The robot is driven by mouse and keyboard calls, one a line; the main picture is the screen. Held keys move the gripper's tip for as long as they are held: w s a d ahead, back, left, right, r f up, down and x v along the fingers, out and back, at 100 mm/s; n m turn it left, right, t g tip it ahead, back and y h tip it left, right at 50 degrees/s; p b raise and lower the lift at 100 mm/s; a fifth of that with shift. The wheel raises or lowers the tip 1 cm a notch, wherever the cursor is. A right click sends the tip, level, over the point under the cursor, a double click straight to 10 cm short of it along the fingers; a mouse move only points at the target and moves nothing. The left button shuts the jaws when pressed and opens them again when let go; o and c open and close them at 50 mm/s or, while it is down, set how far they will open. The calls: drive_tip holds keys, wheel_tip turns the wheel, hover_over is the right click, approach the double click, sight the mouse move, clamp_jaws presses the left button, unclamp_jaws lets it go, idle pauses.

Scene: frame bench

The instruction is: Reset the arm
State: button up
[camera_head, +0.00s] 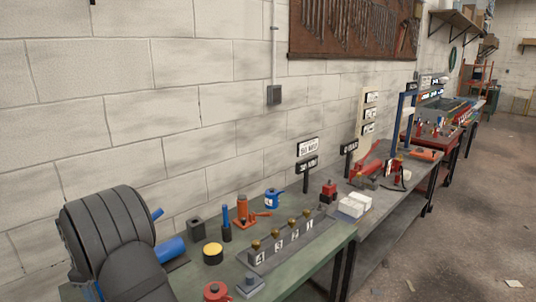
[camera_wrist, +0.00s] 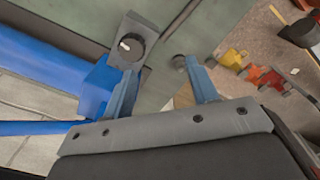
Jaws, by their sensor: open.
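My gripper (camera_wrist: 160,66) shows in the wrist view with two blue-grey fingers spread apart and nothing between them. In the head view my dark arm fills the lower left, and my fingers cannot be made out there. Below the fingers, the wrist view shows the green bench top and a grey block with a round hole (camera_wrist: 136,40) close to the left fingertip. I cannot tell whether they touch. A large blue shape fills the left of the wrist view; I cannot tell what it is.
The green bench (camera_head: 327,248) holds a rail with brass knobs (camera_head: 290,240), a yellow-topped cylinder (camera_head: 212,251), an orange jack (camera_head: 243,212), a blue can (camera_head: 272,198), a dark block (camera_head: 196,230) and a red round piece (camera_head: 217,291). A block wall (camera_head: 150,130) stands behind. Open floor (camera_head: 470,240) lies right.

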drive_tip(key=s+a+f, duration=0.1)
drive_tip(key=a, duration=0.1)
drive_tip(key=a+f, duration=0.2)
drive_tip(key=s+a+f, duration=0.1)
drive_tip(key=a, duration=0.1)
drive_tip(key=shift+s+a+f, duration=0.15)
drive_tip(key=shift+s+f, duration=0.15)
drive_tip(key=shift+f, duration=0.05)
drive_tip(key=shift+r, duration=0.1)
drive_tip(key=w+d+r, duration=0.2)
drive_tip(key=d+r, duration=0.2)
drive_tip(key=d, duration=0.4)
drive_tip(key=w+d+r+m, duration=0.1)
drive_tip(key=w+d+r, duration=0.2)
drive_tip(key=d, duration=0.6)
drive_tip(key=shift+d+r, duration=0.2)
drive_tip(key=shift+r, duration=0.15)
